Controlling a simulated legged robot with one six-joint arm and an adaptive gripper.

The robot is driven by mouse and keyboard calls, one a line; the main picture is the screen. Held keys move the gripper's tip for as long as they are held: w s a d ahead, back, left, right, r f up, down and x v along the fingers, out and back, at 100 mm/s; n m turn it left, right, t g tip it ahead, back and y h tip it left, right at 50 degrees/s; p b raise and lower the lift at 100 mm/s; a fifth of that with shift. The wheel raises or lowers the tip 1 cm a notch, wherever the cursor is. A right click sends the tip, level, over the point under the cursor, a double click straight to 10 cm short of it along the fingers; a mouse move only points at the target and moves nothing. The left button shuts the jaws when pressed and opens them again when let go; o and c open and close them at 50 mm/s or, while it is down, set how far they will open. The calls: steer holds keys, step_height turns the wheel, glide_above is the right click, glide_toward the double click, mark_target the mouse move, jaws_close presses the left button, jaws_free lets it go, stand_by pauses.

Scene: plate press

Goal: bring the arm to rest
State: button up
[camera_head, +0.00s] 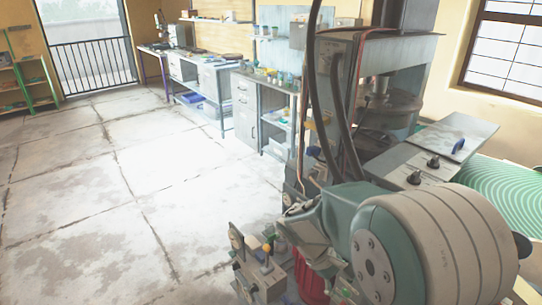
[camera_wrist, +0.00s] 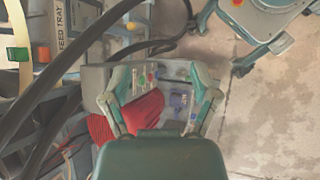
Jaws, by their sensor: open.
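My gripper (camera_wrist: 160,70) reaches up from the bottom of the wrist view, its two pale green fingers spread wide apart. Nothing is clearly held between them. Behind the fingers is a grey panel with small red and green spots, and a red ribbed thing (camera_wrist: 143,112) partly hidden by the left finger. My arm, teal and beige, fills the lower right of the head view.
A grey press (camera_head: 385,100) stands behind my arm, with a grey control box (camera_head: 410,168) beside it. Dark hoses (camera_wrist: 65,75) cross the wrist view's left side. A workbench (camera_head: 265,105) lines the back wall. The concrete floor (camera_head: 110,200) at left is clear.

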steer(key=s+a+r+m+t+y, duration=0.1)
steer(key=s+r+m+t+y, duration=0.6)
steer(key=s+r, duration=0.6)
steer(key=shift+s+r+m+t, duration=0.2)
steer(key=shift+r+m+t, duration=0.1)
steer(key=shift+r+t, duration=0.5)
steer(key=shift+c, duration=1.4)
